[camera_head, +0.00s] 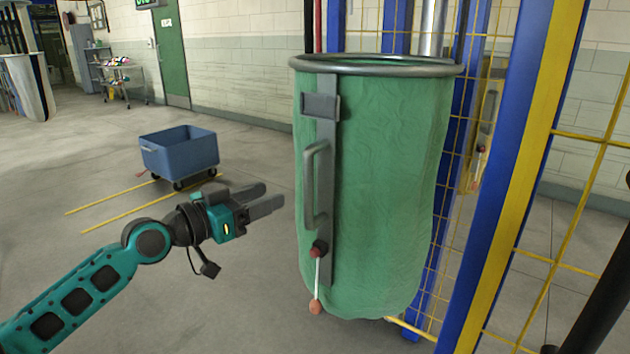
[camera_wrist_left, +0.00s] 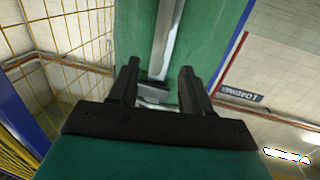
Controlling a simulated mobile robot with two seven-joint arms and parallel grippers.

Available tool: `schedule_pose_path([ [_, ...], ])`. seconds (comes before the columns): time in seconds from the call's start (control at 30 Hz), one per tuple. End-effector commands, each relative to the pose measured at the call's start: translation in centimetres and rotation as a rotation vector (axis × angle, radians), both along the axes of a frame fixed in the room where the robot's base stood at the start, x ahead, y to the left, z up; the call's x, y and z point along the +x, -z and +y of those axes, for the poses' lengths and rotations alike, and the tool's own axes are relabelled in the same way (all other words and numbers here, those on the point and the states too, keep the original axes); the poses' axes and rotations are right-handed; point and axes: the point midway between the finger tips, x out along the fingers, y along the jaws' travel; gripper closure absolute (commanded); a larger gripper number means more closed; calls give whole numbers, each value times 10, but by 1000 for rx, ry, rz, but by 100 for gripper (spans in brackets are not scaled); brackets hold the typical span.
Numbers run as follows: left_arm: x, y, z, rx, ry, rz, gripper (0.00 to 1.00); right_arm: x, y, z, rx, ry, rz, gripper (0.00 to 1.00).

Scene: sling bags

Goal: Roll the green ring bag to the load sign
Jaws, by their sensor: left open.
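The green ring bag (camera_head: 395,180) hangs upright under a grey metal ring (camera_head: 380,65) in the middle of the head view. A grey strip on its left side carries a grey handle (camera_head: 310,187) and a red-knobbed lever (camera_head: 317,280). My left gripper (camera_head: 272,198) is open and empty, a little left of the handle. In the left wrist view the open fingers (camera_wrist_left: 158,85) point toward the green bag (camera_wrist_left: 215,40) and its grey strip. My right gripper is not in view.
A blue wheeled cart (camera_head: 180,152) stands on the floor at left, near yellow floor lines. Blue posts (camera_head: 525,170) and yellow mesh fencing stand close behind and right of the bag. Another bag (camera_head: 28,88) is at far left. The floor between cart and bag is clear.

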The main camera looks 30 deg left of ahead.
Motion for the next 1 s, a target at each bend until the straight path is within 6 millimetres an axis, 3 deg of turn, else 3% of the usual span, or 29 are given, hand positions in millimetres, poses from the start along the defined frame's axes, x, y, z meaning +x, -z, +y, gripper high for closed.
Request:
schedule_pose_path([
  [0.27, 15, -12, -3, -8, 8, -17, 52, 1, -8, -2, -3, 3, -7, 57],
  [1.0, 108, -9, -30, -8, 7, -13, 52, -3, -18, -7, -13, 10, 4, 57],
])
